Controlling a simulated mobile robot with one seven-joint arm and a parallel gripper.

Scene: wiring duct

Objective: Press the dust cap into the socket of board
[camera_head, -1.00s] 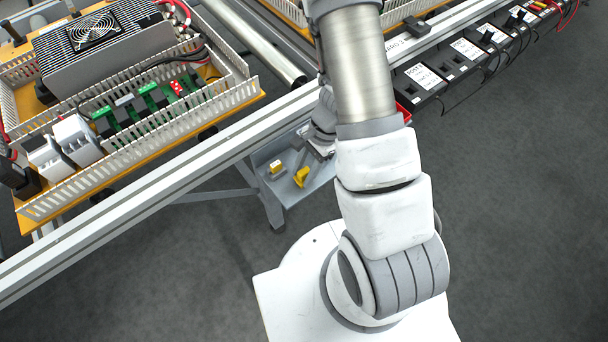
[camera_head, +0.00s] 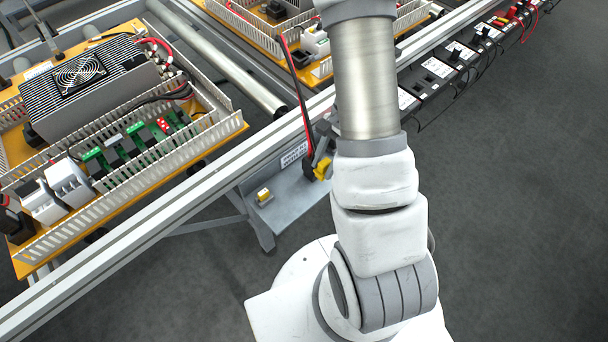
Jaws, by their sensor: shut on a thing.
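My gripper (camera_head: 321,141) is mostly hidden behind my own arm; only a small grey part shows at the arm's left edge. A yellow piece (camera_head: 322,168) shows just below it, at the edge of my arm, and the gripper appears shut on it. I cannot tell from this view whether it is the dust cap. The near board (camera_head: 205,146) stands at the left, with green, black and white modules inside slotted duct walls. A second board (camera_head: 318,74) stands behind, at top centre. The socket cannot be made out on either board.
A grey shelf (camera_head: 285,206) below the rail carries a small yellow and white block (camera_head: 264,196). A red and black strip or lead (camera_head: 296,95) runs down to the yellow piece. The metal rail (camera_head: 150,199) crosses in front of the boards. Black labelled units (camera_head: 440,68) line the right.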

